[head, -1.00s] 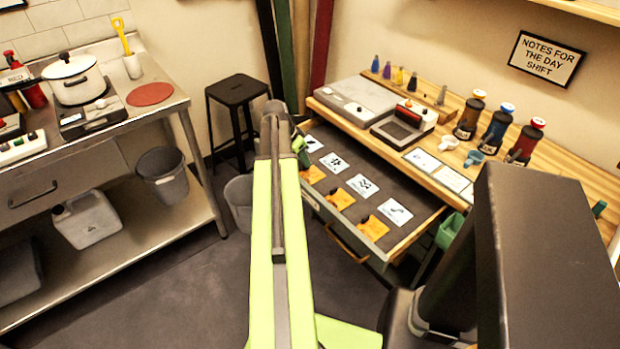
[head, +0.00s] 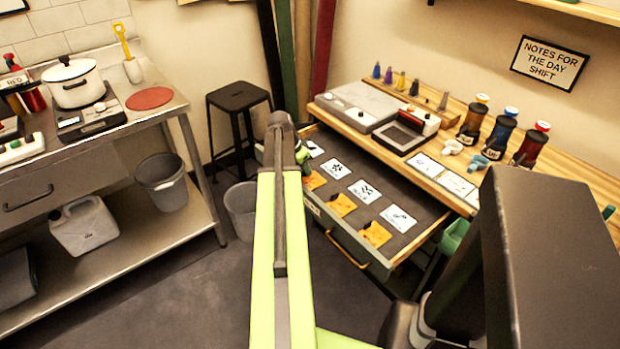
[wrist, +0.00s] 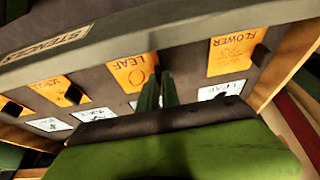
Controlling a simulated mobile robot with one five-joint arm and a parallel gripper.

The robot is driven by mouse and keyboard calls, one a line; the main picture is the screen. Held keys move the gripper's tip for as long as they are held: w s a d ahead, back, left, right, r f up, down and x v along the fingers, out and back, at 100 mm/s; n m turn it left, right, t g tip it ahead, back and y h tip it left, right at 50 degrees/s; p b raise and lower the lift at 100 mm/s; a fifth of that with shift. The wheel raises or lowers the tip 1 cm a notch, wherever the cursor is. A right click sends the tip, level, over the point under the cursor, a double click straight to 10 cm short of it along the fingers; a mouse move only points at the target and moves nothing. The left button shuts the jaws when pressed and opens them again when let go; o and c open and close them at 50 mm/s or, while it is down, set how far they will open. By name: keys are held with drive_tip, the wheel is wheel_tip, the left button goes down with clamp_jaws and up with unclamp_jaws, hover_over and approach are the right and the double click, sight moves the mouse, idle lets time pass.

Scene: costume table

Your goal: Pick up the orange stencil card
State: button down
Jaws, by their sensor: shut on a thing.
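Several orange stencil cards lie in a row in the open grey drawer, with dark raised tabs. In the wrist view, the orange LEAF card (wrist: 130,72) is at the fingertips of my gripper (wrist: 160,80). The slim green fingers are close together and shut at its edge, where they hide its tab. The orange FLOWER card (wrist: 231,52) lies to the right, and more orange cards (wrist: 64,88) lie to the left. In the head view, orange cards (head: 342,204) show in the drawer (head: 330,235); my arm hides the fingertips there.
White cards (head: 365,191) lie in a second row. The drawer's front panel (wrist: 130,35) stands close by the fingers in the wrist view. Bottles (head: 500,130) and a grey device (head: 355,105) stand on the wooden table above. A stool (head: 238,97) and bin (head: 242,207) stand left.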

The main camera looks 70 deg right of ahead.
drive_tip(key=shift+r, duration=0.15)
wheel_tip(320, 180, up, 4)
drive_tip(key=p, duration=0.4)
drive_tip(key=shift+r+p, duration=0.2)
drive_tip(key=shift+p, duration=0.15)
drive_tip(key=s+a+r+p, duration=0.5)
drive_tip(key=s+r+p, duration=0.1)
drive_tip(key=s, duration=0.4)
drive_tip(key=shift+s+a+r, duration=0.15)
drive_tip(key=shift+a+r, duration=0.1)
